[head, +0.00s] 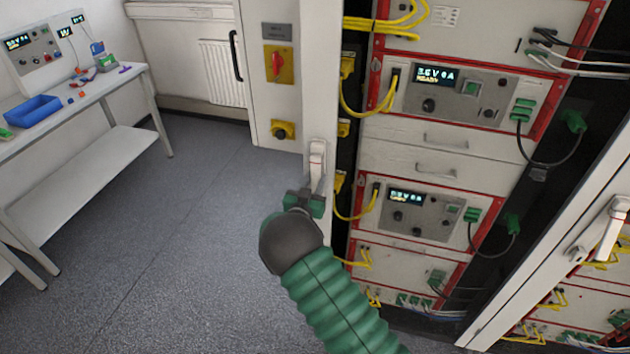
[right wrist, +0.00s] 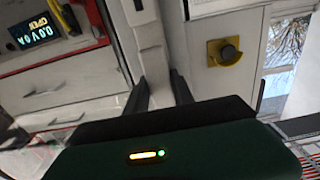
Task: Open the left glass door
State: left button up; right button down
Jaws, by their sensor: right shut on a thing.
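The white handle (head: 317,160) of the left glass door sits on a narrow white upright frame (head: 325,60) in the middle of the head view. My right gripper (head: 306,198) is shut on the handle's lower part, with its green-sleeved arm coming from below. In the right wrist view, the handle (right wrist: 152,55) runs between the two dark fingers (right wrist: 163,92). The door's glass is hard to make out, and I cannot tell its exact angle. My left gripper is not in view.
Rack units with red edges and yellow cables (head: 450,95) show right of the frame. Another white door frame with a handle (head: 606,232) stands at the right. A red rotary switch (head: 277,65) is on the panel at left. Grey floor (head: 190,230) left of my arm is clear; a bench (head: 90,110) stands beyond.

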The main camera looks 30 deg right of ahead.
aim_at(315, 180)
jog(key=shift+a+r+p, duration=0.1)
jog(key=shift+r+p, duration=0.1)
jog(key=shift+p, duration=0.1)
jog(key=s+a+r+g+y+p, duration=0.1)
jog(key=p, duration=0.3)
jog(key=s+a+g+y+p, duration=0.1)
jog(key=y+p, duration=0.1)
jog(key=p, duration=0.2)
jog(key=shift+r+g+y, duration=0.3)
jog(key=shift+r+g, duration=0.1)
jog(key=shift+a+f, duration=0.1)
jog(key=shift+f, duration=0.2)
